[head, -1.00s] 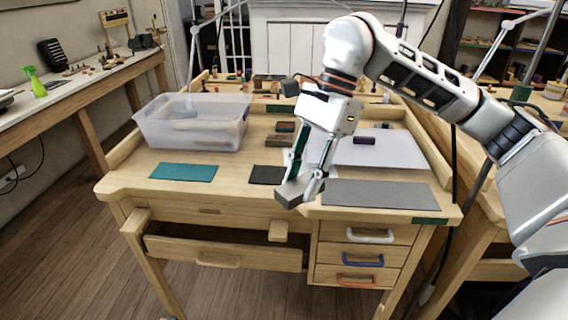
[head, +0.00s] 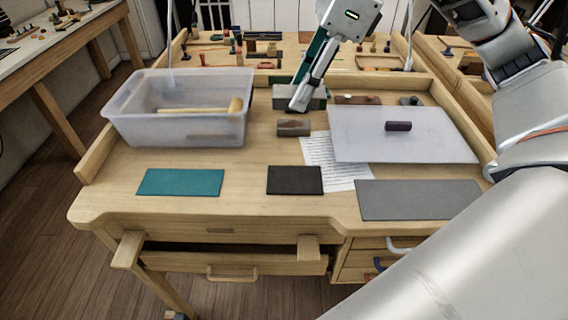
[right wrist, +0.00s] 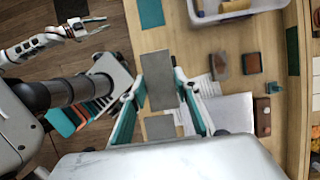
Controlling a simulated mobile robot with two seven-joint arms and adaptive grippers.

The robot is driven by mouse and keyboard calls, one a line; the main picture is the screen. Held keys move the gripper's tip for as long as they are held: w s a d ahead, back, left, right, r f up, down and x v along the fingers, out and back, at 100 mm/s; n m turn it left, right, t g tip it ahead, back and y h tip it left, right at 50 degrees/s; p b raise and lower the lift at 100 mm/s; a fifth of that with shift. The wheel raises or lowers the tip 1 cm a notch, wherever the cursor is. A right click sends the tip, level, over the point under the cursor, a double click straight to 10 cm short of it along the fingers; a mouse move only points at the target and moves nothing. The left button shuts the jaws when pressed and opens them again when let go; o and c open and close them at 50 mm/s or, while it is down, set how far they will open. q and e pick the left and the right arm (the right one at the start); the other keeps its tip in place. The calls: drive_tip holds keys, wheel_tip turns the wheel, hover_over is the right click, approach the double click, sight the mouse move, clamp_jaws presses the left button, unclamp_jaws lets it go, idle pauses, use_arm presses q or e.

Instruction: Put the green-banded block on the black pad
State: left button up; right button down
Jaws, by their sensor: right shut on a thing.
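My right gripper (head: 300,103) is shut on a grey block (right wrist: 158,80), held in the air. The block also shows at the fingertips in the head view (head: 282,97); no green band shows on it. The black pad (head: 295,180) lies bare at the front middle of the bench, between a teal mat (head: 180,182) and a grey mat (head: 415,199). A brownish-grey block (head: 293,128) lies behind the pad. In the right wrist view two blocks (right wrist: 221,66) lie on the bench, their bands unclear. My left gripper (right wrist: 97,26) looks open and empty, away from the bench.
A clear bin (head: 175,125) with a wooden-handled tool stands at the left. A pale board (head: 440,142) bearing a dark purple piece (head: 398,126) lies at the right, over a printed sheet (head: 325,150). A drawer (head: 230,262) stands open below the front edge.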

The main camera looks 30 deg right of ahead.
drive_tip(key=shift+w+f, duration=0.1)
drive_tip(key=shift+w, duration=0.05)
drive_tip(key=b, duration=0.1)
hover_over(291, 179)
drive_tip(key=d, duration=0.1)
drive_tip(key=f, duration=1.4)
drive_tip(key=shift+s+d+f, duration=0.2)
drive_tip(key=shift+s+f, duration=0.1)
drive_tip(key=shift+f, duration=2.45)
drive_tip(key=shift+f, duration=0.1)
drive_tip(key=c, duration=1.8)
unclamp_jaws()
drive_tip(key=shift+f, duration=0.1)
drive_tip(key=shift+c, duration=0.2)
drive_tip(key=o, duration=0.3)
drive_tip(key=shift+o, duration=0.2)
